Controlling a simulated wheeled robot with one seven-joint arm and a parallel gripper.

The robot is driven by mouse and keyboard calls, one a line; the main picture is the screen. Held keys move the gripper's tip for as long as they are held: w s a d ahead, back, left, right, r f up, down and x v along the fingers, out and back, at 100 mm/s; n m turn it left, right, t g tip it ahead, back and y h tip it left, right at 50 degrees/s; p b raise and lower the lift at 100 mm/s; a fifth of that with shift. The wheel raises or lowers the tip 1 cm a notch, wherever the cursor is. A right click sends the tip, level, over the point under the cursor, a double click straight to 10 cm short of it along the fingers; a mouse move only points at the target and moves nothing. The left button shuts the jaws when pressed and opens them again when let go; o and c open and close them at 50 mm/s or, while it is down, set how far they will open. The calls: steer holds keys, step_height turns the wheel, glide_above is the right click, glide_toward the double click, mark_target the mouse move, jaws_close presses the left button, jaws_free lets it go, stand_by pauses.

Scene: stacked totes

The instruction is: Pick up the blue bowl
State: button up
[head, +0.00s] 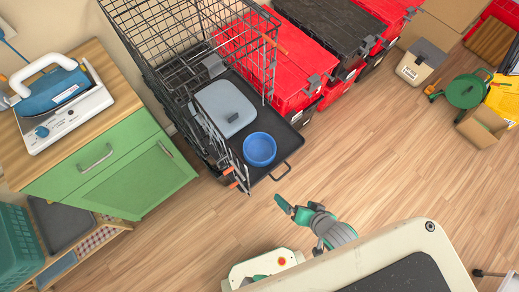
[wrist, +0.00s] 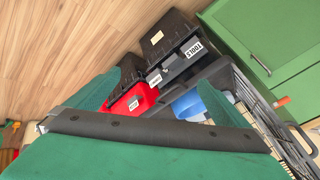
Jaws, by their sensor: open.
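The blue bowl (head: 260,149) sits upright on the black tray (head: 282,152) at the open front of a wire crate. My gripper (head: 292,208) is below and to the right of the bowl in the head view, apart from it and empty. In the wrist view, my gripper (wrist: 158,86) shows two green fingers spread wide. A blue thing (wrist: 187,104), seemingly the bowl, shows partly behind the right finger there; the finger hides the rest of it.
A grey-blue lidded box (head: 222,107) lies behind the bowl inside the wire crate (head: 190,45). Red bins (head: 283,62) stand right of the crate. A green cabinet (head: 110,165) stands at the left. The wooden floor right of the tray is clear.

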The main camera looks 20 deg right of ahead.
steer(key=w+d+r+m+g, duration=0.1)
steer(key=w+d+m+g, duration=0.35)
steer(key=w, duration=0.75)
steer(key=w+a+r+m+g, duration=0.1)
steer(key=w+a+r+m, duration=0.35)
steer(key=w, duration=0.25)
steer(key=w+a+r+m+g, duration=0.2)
steer(key=w+a+r+m, duration=0.1)
steer(key=w+r, duration=0.25)
glide_toward(259, 151)
steer(key=shift+s+a+f, duration=0.1)
steer(key=shift+a+f, duration=0.05)
steer(key=shift+f, duration=1.1)
steer(key=shift+s+a+f, duration=0.1)
steer(key=shift+f, duration=1.15)
steer(key=shift+c, duration=0.3)
